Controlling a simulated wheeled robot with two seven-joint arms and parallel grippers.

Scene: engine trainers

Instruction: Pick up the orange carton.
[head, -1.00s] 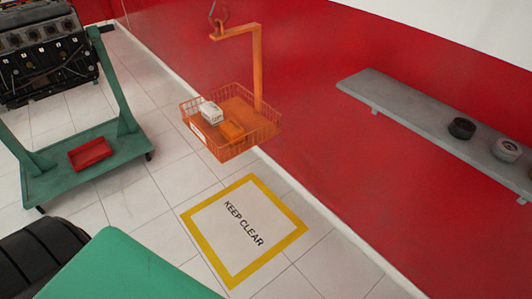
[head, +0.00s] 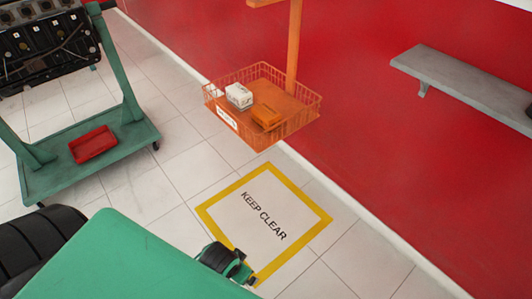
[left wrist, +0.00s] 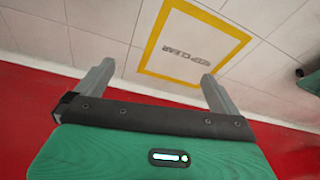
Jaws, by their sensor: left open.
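The orange carton (head: 267,116) lies in an orange wire basket (head: 222,121), near its right front part in the head view. A white carton (head: 239,96) sits beside it to the left. The basket hangs from an orange post in front of the red wall. My left gripper (left wrist: 155,77) is open and empty in the left wrist view. Floor and the yellow-framed marking show beyond its fingers; neither carton is in that view. I cannot make out the left fingers in the head view. My right gripper is not identifiable in either view.
A yellow "KEEP CLEAR" square (head: 209,215) marks the floor below and in front of the basket. A green engine stand (head: 132,88) with a red tray (head: 93,143) is at the left. A grey shelf (head: 465,85) juts from the red wall at the right.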

